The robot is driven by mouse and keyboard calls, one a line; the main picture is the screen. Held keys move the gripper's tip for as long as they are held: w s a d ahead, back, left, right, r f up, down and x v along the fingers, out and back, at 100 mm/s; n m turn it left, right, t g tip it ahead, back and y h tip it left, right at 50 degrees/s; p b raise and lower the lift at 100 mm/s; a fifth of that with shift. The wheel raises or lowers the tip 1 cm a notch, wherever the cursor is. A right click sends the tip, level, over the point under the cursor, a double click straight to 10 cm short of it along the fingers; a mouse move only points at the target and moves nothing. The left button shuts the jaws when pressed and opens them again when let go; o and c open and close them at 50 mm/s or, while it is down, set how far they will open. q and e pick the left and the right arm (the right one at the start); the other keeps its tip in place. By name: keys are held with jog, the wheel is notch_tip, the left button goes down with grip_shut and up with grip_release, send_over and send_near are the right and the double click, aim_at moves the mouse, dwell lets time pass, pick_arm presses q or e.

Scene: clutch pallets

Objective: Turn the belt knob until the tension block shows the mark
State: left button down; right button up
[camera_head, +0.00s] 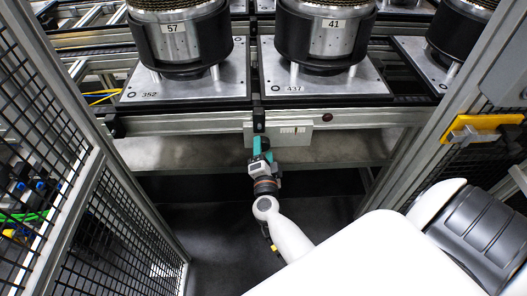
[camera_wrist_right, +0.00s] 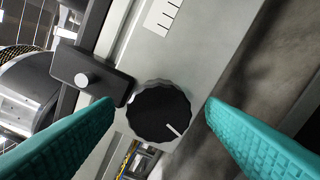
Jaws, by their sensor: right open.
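The black ribbed belt knob (camera_wrist_right: 159,111) sits on a light grey plate in the right wrist view, its white pointer line toward the lower right. My right gripper (camera_wrist_right: 161,108) is open, with one teal finger on each side of the knob and a visible gap on the right. Whether the left finger touches it I cannot tell. A black block with a silver pin (camera_wrist_right: 90,76) is beside the knob; it may be the tension block. A white scale with dark ticks (camera_wrist_right: 163,16) is cut off at the top. In the head view my right gripper (camera_head: 261,150) hides the knob. My left gripper is not in view.
Two metal pallets (camera_head: 187,88) (camera_head: 318,84) carry clutch drums marked 57 and 41 above the rail (camera_head: 200,122). Black mesh fencing (camera_head: 125,225) stands at left. A yellow-handled fitting (camera_head: 480,128) is on the right post. The dark floor below the rail is open.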

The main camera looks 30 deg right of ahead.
jog(key=p+v, duration=0.1)
jog(key=v, duration=1.1)
jog(key=shift+p, duration=0.35)
jog(key=s+a+f+n+g+y, duration=0.25)
jog(key=f+n, duration=0.25)
jog(key=f, duration=0.4)
jog(key=s+a+f+n+g+y, duration=0.1)
jog(key=s+a+f+n+y, duration=0.35)
jog(key=f, duration=0.45)
jog(key=s+a+f+n+g+y, duration=0.25)
jog(key=f+n, duration=0.25)
jog(key=f, duration=0.4)
jog(key=s+d+f+n+g, duration=0.3)
jog(key=s+f, duration=0.4)
jog(key=s, duration=0.4)
jog(key=s+d+f+n+g, duration=0.4)
jog(key=s+f, duration=0.3)
jog(key=s, duration=0.5)
jog(key=shift+d+g, duration=0.35)
jog(key=shift+g, duration=0.35)
